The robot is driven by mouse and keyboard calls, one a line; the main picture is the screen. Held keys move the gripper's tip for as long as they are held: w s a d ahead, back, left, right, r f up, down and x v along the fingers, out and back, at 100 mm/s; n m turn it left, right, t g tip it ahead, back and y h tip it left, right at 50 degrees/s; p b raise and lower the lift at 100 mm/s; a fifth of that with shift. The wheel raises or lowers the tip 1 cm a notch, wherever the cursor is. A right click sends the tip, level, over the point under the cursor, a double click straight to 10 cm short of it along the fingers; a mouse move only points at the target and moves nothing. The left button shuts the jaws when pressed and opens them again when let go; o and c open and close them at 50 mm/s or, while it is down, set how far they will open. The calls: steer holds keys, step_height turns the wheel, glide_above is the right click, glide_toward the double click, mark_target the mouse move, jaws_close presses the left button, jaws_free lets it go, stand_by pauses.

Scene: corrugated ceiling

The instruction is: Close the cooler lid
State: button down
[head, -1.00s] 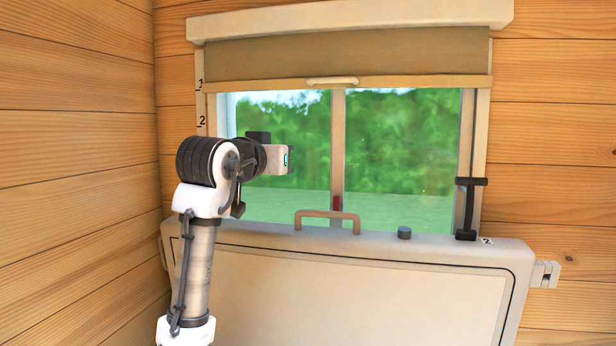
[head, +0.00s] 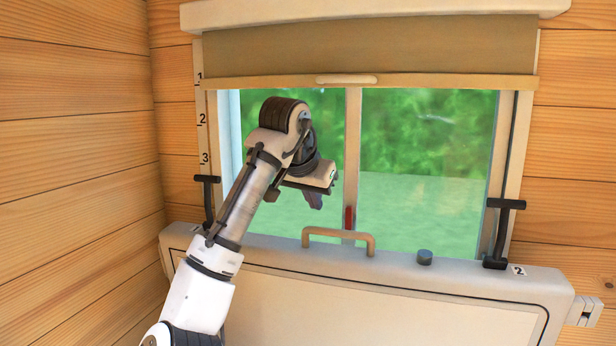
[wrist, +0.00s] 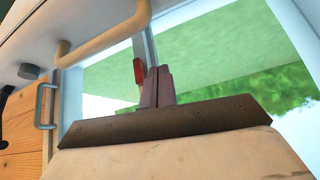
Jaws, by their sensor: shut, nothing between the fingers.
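The cooler lid (head: 400,306) is a pale beige panel with a dark seal line, standing raised in front of the window. A tan handle (head: 338,238) sits on its top edge, near the middle. The lid also shows at the upper left of the wrist view (wrist: 30,35), with the handle (wrist: 105,38) beside my fingers. My gripper (head: 315,202) points downward above and slightly left of the handle, apart from it. In the wrist view, my gripper's fingers (wrist: 158,75) are together and hold nothing. The cooler body is out of view.
A window (head: 420,160) with a partly lowered blind (head: 370,50) is behind the lid. Black latches stand at its left (head: 208,200) and right (head: 500,235). A dark knob (head: 424,257) is right of the handle. A wooden wall (head: 75,160) closes off the left.

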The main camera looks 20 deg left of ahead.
steer(key=shift+s+a+f+p, duration=0.15)
steer(key=shift+s+f+p, duration=0.15)
steer(key=shift+s+f, duration=0.25)
steer(key=shift+s+a+f+p, duration=0.15)
steer(key=shift+s+f+p, duration=0.15)
steer(key=shift+s+f, duration=0.45)
steer(key=shift+s, duration=0.05)
